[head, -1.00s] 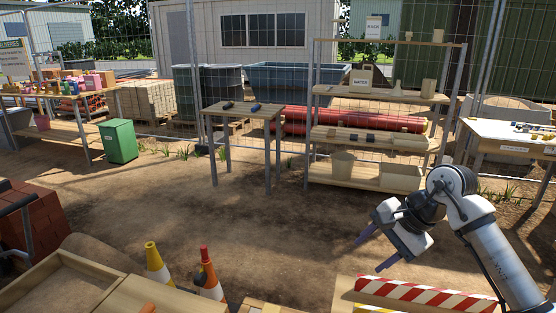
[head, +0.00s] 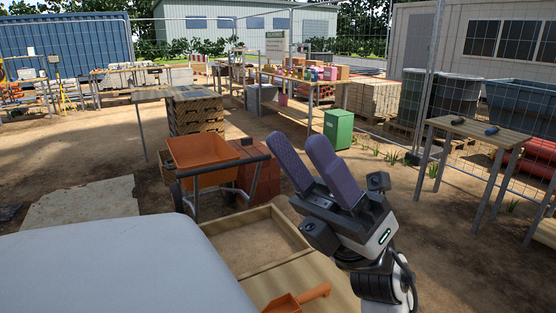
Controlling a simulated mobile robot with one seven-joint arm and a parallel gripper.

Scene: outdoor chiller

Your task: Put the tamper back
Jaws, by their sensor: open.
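I cannot make out the tamper for certain in this view. My gripper (head: 299,148) is raised in the middle of the view, with its two purple-padded fingers pointing up and to the left. It is open, with nothing between the fingers. An orange tool with a handle (head: 303,298) lies on pale wood at the bottom edge, below my gripper; I cannot tell what it is, and part of it is cut off. Two small dark-handled items, one black (head: 457,121) and one blue (head: 491,130), lie on a small table (head: 475,134) at the right.
A wooden-framed sand tray (head: 250,245) is below and left of my gripper. An orange wheelbarrow (head: 200,158) stands by red bricks (head: 262,184). A green bin (head: 338,128) and a long table of goods (head: 290,78) are behind. Open dirt lies between them.

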